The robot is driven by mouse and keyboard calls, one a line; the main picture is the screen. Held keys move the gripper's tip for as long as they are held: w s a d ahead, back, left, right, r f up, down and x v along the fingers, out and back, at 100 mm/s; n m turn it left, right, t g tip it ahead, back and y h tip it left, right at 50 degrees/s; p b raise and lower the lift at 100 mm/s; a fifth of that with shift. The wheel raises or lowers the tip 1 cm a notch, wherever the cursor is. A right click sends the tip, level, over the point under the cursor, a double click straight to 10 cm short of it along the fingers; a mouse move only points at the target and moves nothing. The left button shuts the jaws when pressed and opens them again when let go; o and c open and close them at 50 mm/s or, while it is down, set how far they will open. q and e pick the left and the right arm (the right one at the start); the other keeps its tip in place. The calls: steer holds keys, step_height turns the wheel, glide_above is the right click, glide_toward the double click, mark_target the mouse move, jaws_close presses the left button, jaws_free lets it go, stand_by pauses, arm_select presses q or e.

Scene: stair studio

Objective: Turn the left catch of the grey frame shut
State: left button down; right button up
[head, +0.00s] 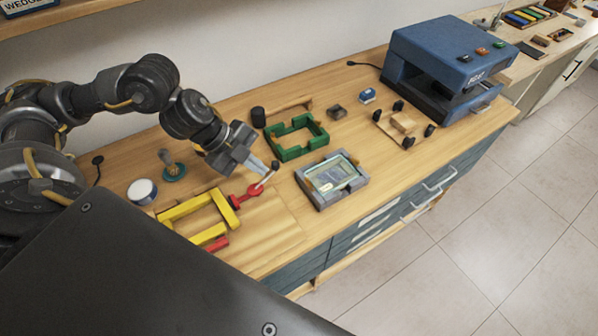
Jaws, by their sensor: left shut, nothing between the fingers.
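The grey frame (318,201) lies flat on the wooden worktop, right of my left gripper, with a pale greenish printed panel (335,174) inside it. Small orange parts show at its left and right sides. They are too small for me to tell how the left catch is turned. My left gripper (268,170) is shut and empty, pointing down and right above the worktop. It is left of the grey frame and apart from it. My right gripper is not in view.
A green frame (290,153) lies behind the grey frame. A yellow frame (180,211) and a red tool (246,193) lie left of it. A blue machine (440,55) stands at the back right. The worktop's front strip is clear.

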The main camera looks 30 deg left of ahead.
arm_select(q)
steer(key=p, duration=0.1)
glide_toward(307, 186)
steer(key=f, duration=0.1)
steer(key=s+d+f, duration=0.1)
steer(key=s+f, duration=0.1)
steer(key=f, duration=0.1)
steer(key=shift+d, duration=0.15)
steer(key=shift+w+d+r+p, duration=0.1)
steer(key=shift+w+d+p, duration=0.15)
steer(key=shift+w, duration=0.3)
steer(key=shift+w+d+p, duration=0.1)
steer(key=shift+w+p, duration=0.15)
steer(key=shift+w, duration=0.25)
steer(key=shift+w+d, duration=0.25)
steer(key=shift+w, duration=0.4)
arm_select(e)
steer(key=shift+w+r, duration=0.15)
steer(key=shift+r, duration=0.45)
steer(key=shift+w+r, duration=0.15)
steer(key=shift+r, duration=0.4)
